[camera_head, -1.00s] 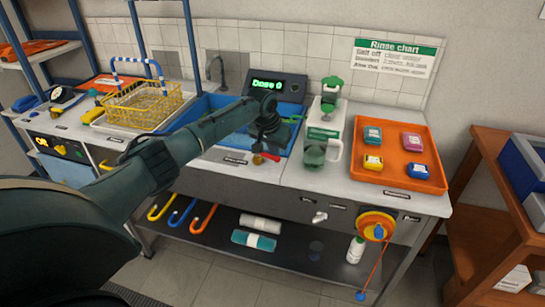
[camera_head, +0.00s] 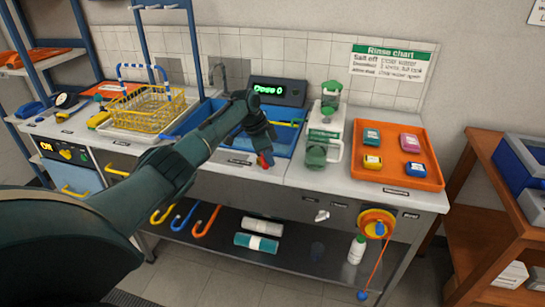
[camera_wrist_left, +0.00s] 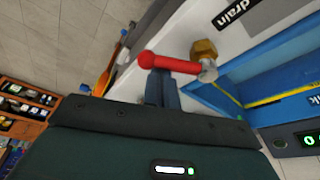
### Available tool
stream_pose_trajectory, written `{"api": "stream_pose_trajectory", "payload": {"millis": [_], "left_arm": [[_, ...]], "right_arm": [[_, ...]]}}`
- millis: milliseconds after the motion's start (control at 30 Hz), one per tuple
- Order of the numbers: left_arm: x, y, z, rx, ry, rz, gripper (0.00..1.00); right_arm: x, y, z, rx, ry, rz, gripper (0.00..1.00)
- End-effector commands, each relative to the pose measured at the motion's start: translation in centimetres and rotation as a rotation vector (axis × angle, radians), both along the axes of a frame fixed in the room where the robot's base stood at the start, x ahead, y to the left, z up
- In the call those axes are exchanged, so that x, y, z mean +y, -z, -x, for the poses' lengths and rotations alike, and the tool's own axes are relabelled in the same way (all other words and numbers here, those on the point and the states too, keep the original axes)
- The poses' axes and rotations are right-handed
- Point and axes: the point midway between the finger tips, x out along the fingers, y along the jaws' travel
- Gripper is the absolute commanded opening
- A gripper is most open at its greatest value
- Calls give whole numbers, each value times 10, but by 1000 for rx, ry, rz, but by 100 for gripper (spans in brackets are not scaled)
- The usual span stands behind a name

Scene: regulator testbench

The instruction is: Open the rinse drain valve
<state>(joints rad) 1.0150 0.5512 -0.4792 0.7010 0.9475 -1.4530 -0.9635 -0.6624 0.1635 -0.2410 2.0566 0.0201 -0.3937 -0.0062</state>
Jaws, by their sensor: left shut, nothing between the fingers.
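The rinse drain valve has a red lever (camera_wrist_left: 170,64) and a brass body (camera_wrist_left: 203,48), beside a black "drain" label (camera_wrist_left: 237,12). In the head view the red lever (camera_head: 265,160) shows at the front rim of the blue sink (camera_head: 226,153), partly covered by my left gripper. My left gripper (camera_head: 267,150) is shut and empty, pointing down at the valve. In the left wrist view its closed fingers (camera_wrist_left: 162,90) are right against or just beside the lever; contact cannot be told for sure. My right gripper is not in view.
A green-topped dispenser (camera_head: 324,120) stands right of the sink, then an orange tray (camera_head: 397,183) with several coloured blocks. A yellow wire basket (camera_head: 147,108) stands to the left. A dark display (camera_head: 278,92) reads "Dose 0". Hooked pipes (camera_head: 182,217) hang below the counter.

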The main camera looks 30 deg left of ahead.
Motion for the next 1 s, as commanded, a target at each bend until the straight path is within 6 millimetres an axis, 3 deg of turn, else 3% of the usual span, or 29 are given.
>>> {"api": "stream_pose_trajectory", "payload": {"millis": [300, 1000], "left_arm": [[7, 0, 9, 1, 210, 0, 0], [12, 0, 14, 0, 203, -2, 0]], "right_arm": [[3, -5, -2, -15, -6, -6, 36], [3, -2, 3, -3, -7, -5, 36]]}}
